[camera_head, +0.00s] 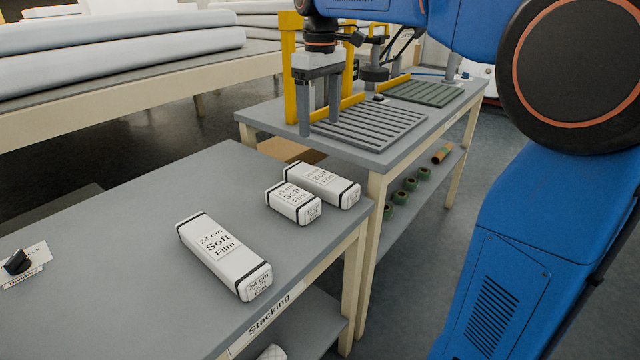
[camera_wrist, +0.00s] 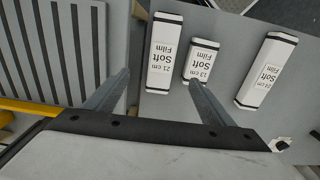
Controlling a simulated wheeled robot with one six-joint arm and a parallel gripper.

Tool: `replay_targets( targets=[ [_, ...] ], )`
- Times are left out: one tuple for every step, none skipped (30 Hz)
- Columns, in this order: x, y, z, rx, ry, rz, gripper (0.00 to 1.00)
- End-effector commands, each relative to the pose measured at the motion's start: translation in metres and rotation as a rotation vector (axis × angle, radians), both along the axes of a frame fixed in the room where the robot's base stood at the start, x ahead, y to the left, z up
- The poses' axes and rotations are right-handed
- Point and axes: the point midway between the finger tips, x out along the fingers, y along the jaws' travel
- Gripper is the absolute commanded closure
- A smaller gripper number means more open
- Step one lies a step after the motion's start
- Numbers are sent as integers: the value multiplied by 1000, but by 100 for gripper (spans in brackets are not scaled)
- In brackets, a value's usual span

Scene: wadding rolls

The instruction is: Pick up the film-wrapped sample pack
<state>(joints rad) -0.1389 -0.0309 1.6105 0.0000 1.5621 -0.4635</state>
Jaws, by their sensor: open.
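Three white packs with black end bands and "Soft Film" labels lie on the grey stacking table. The long pack marked 24 cm (camera_head: 225,256) is nearest in the head view and at the right in the wrist view (camera_wrist: 266,71). The short pack (camera_head: 293,203) sits close beside another long pack (camera_head: 322,184). In the wrist view the short one reads 13 cm (camera_wrist: 201,58) and its neighbour about 21 cm (camera_wrist: 164,52). My gripper (camera_head: 319,118) is open and empty, above the far table, apart from all packs. Its two fingers also show in the wrist view (camera_wrist: 158,80).
The far table (camera_head: 390,150) holds a slatted grey plate (camera_head: 370,128), a green slatted mat (camera_head: 424,92) and a yellow frame (camera_head: 289,60). Green rolls (camera_head: 410,184) lie on its shelf. A card with a black knob (camera_head: 18,262) is at far left.

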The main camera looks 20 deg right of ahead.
Motion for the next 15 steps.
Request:
replay_targets(
  targets=[
    [-1, 0, -8, 0, 4, 0, 23],
    [-1, 0, -13, 0, 4, 0, 23],
    [-1, 0, -21, -1, 3, 0, 23],
    [-2, 0, -26, -1, 4, 0, 23],
    [-1, 0, -31, 0, 2, 0, 23],
    [-2, 0, -39, 0, 4, -1, 23],
    [-2, 0, -44, -1, 3, -1, 23],
    [-2, 0, -49, 0, 2, -1, 23],
    [-2, 0, -56, 0, 4, -1, 23],
    [-2, 0, -61, 0, 2, -1, 23],
    [-2, 0, -67, 0, 2, -1, 23],
    [-2, 0, -74, -1, 3, -1, 23],
    [-2, 0, -79, 0, 2, -1, 23],
    [-2, 0, -84, -1, 3, -1, 23],
    [-2, 0, -90, 0, 2, -1, 23]
  ],
)
